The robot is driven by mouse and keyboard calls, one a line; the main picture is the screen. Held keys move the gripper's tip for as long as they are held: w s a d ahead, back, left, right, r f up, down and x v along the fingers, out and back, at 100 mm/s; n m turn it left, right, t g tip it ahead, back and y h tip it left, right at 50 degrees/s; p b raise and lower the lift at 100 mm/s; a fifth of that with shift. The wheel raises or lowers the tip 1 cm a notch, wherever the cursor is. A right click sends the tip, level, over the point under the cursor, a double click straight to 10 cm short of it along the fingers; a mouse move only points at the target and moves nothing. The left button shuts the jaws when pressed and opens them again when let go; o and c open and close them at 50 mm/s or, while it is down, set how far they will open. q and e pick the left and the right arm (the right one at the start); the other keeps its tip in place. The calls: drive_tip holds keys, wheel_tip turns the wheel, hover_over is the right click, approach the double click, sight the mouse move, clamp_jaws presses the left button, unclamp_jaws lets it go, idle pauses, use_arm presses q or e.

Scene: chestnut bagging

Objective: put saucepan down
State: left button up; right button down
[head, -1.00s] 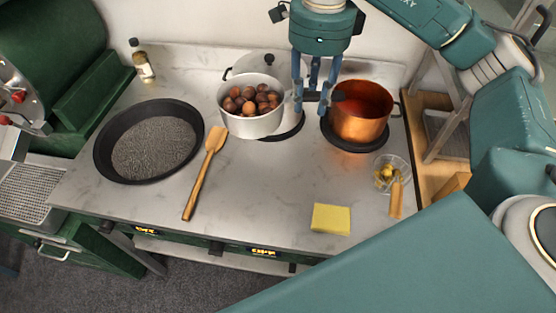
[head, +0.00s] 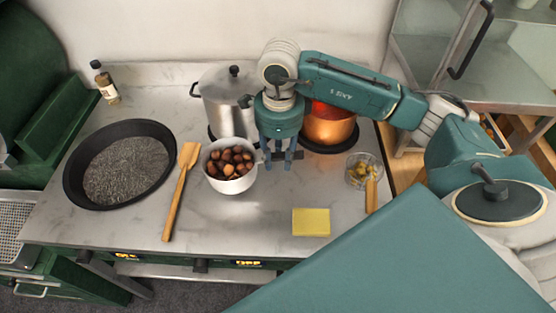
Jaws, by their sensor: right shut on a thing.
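The light grey saucepan (head: 230,184), filled with brown chestnuts (head: 230,160), is upright in the middle of the counter, in front of the tall lidded pot. My right gripper (head: 278,160) points down at the saucepan's right side and is shut on it, apparently at the handle, which the fingers largely hide. I cannot tell whether the saucepan's base touches the counter. My left gripper is not in view.
The tall lidded pot (head: 225,105) and a copper pot (head: 330,128) stand behind. A wooden spatula (head: 176,205) and a wide black pan (head: 75,190) lie left. A yellow sponge (head: 311,222) and a glass bowl (head: 363,170) are right. The counter (head: 235,220) in front is clear.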

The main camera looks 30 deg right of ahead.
wheel_tip(320, 180, down, 2)
drive_tip(key=shift+w+f, duration=0.1)
drive_tip(key=c, duration=1.3)
unclamp_jaws()
drive_tip(key=shift+c, duration=0.2)
wheel_tip(320, 180, up, 11)
drive_tip(key=shift+f+b, duration=0.15)
drive_tip(key=shift+b, duration=0.6)
drive_tip(key=shift+s+r, duration=0.25)
drive_tip(key=shift+r, duration=0.45)
drive_tip(key=shift+r, duration=0.1)
